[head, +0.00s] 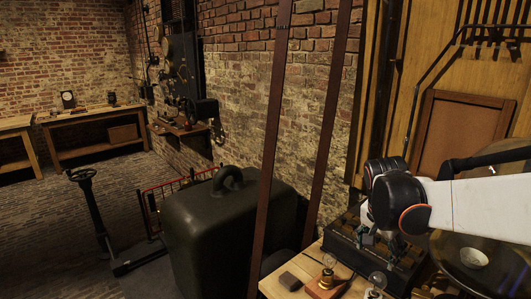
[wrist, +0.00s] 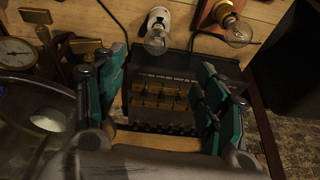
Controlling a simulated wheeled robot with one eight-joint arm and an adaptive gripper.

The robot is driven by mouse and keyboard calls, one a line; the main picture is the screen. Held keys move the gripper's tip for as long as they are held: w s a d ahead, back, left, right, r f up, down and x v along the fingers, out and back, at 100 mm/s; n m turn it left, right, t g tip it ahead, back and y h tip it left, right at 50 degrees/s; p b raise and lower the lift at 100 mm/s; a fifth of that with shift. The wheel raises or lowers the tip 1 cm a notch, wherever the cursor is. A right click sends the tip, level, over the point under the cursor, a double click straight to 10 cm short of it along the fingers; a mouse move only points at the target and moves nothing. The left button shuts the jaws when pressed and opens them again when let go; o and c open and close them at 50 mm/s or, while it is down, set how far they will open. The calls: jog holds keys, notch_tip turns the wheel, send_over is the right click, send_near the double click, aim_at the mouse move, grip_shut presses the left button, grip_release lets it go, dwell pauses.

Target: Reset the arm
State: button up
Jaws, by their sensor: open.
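My white arm with black joints comes in from the right in the head view. My gripper (head: 382,240) is at its end, pointing down over a dark box (head: 345,246) on a wooden table (head: 280,272). In the wrist view my gripper (wrist: 161,80) shows its two teal-padded fingers wide apart. The dark box, with rows of brass-coloured parts, shows between and beyond them (wrist: 160,100). Nothing is held between the fingers. I cannot tell how high the fingertips are above the box.
Glass bulbs stand close by: one in a white socket (wrist: 157,32), one on a wooden base (wrist: 232,28). A gauge (wrist: 16,50) and a small bowl (wrist: 48,115) lie left in the wrist view. A large dark green tank (head: 215,235) stands left of the table.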

jog(key=s+a+r+n+t+y, duration=0.1)
jog(key=s+a+n+t, duration=0.1)
jog(key=s+a+n, duration=0.3)
jog(key=s+a+r+n+t+y, duration=0.1)
jog(key=s+a+n, duration=0.5)
jog(key=s, duration=0.6)
jog(key=shift+s+a+r+t, duration=0.25)
jog(key=shift+a+r+t, duration=0.25)
jog(key=shift+t, duration=0.6)
jog(key=shift+d+r, duration=0.1)
jog(key=shift+c, duration=0.6)
